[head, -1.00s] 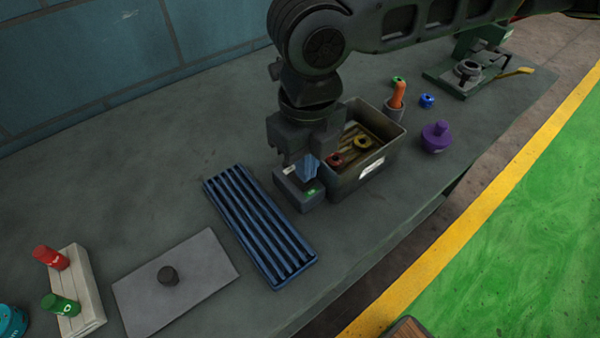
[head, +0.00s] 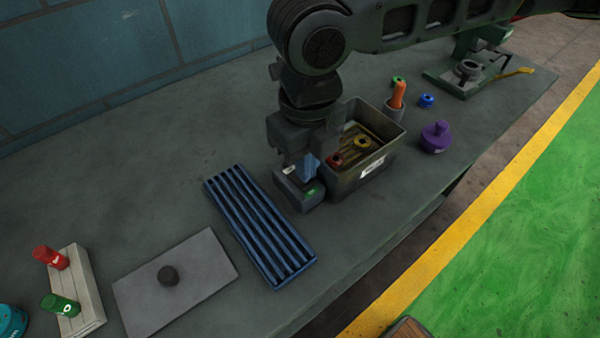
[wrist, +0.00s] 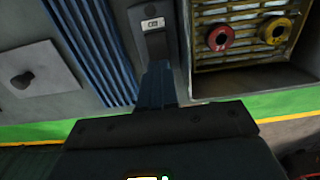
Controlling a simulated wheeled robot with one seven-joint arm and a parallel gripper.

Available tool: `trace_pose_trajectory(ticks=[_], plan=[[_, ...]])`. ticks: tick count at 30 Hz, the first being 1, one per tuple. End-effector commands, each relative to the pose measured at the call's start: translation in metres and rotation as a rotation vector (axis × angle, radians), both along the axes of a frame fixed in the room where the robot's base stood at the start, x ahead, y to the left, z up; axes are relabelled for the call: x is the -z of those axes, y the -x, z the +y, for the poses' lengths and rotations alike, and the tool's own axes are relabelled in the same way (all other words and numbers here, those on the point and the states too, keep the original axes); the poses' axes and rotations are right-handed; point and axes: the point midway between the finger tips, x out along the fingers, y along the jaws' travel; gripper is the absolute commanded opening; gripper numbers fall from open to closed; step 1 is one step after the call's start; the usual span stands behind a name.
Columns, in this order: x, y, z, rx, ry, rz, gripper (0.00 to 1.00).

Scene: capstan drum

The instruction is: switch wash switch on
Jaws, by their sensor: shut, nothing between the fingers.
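In the wrist view the fingertips (wrist: 157,66) reach the near end of the recess. They hide part of the box, and I cannot tell whether they touch it or which way the switch is set.
A grey bin (head: 358,182) with red and yellow rings stands close on the box's right. A blue ribbed tray (head: 260,227) lies close on its left. A purple knobbed piece (head: 435,138) stands right of the bin.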

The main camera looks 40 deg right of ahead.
Motion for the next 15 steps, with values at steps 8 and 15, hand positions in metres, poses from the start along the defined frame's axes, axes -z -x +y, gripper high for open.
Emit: trace_pose_trajectory(ticks=[8, 15], plan=[[0.0033, 0.0000, 0.0000, 0.000, 0.000, 0.000, 0.00], [0.0066, -0.0001, -0.0001, 0.000, 0.000, 0.000, 0.00]])
